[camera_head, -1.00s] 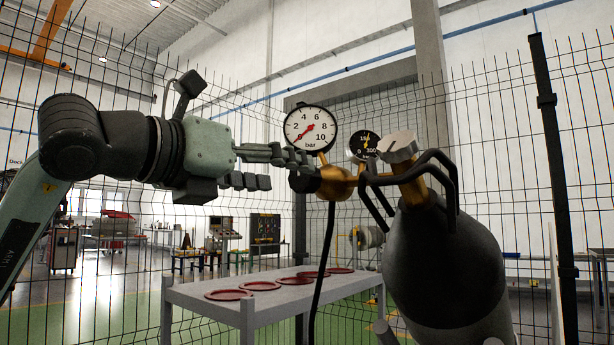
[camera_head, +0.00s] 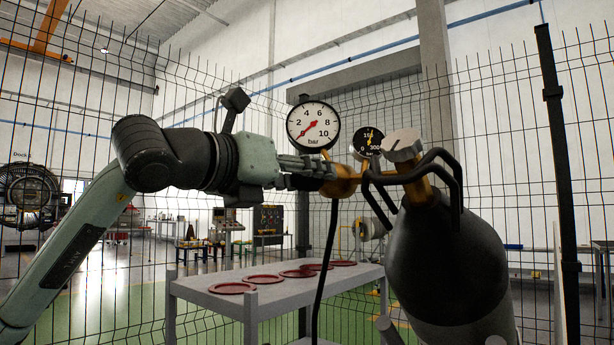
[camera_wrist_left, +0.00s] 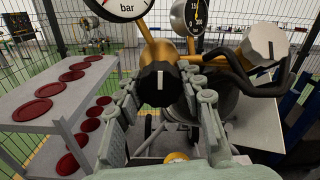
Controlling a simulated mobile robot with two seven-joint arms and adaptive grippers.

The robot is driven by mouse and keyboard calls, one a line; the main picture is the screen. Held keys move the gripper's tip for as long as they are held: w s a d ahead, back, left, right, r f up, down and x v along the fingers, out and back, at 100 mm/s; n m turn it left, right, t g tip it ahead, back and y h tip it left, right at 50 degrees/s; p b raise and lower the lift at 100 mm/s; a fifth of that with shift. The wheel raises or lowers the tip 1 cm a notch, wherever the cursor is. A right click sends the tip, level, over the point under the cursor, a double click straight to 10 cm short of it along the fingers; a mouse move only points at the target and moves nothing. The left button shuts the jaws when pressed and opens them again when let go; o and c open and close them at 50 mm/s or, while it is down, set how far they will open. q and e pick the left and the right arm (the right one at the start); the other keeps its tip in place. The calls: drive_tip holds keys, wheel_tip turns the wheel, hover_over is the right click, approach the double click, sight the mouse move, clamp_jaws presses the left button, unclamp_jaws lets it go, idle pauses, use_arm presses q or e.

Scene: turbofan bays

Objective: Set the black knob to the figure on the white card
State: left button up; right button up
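The black knob (camera_wrist_left: 158,88) faces the left wrist camera, with a white line standing about upright on it. It sits on a brass regulator, whose body (camera_head: 345,182) shows in the head view. My left gripper (camera_head: 312,170) is at the knob, and its fingers hide most of the knob there. In the left wrist view my left gripper (camera_wrist_left: 160,82) has a finger on each side of the knob, seemingly with narrow gaps; contact is unclear. The large gauge (camera_head: 313,124) has its red needle near 0 bar. No white card can be made out. My right gripper is not in view.
A smaller black gauge (camera_head: 368,142) and a silver valve knob (camera_head: 402,145) stand right of the regulator. Black bars (camera_head: 452,180) guard the dark cylinder (camera_head: 445,255). A grey table (camera_head: 222,287) with red rings lies below. Wire fence stands behind.

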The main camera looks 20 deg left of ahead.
use_arm(q)
drive_tip(key=c, duration=0.3)
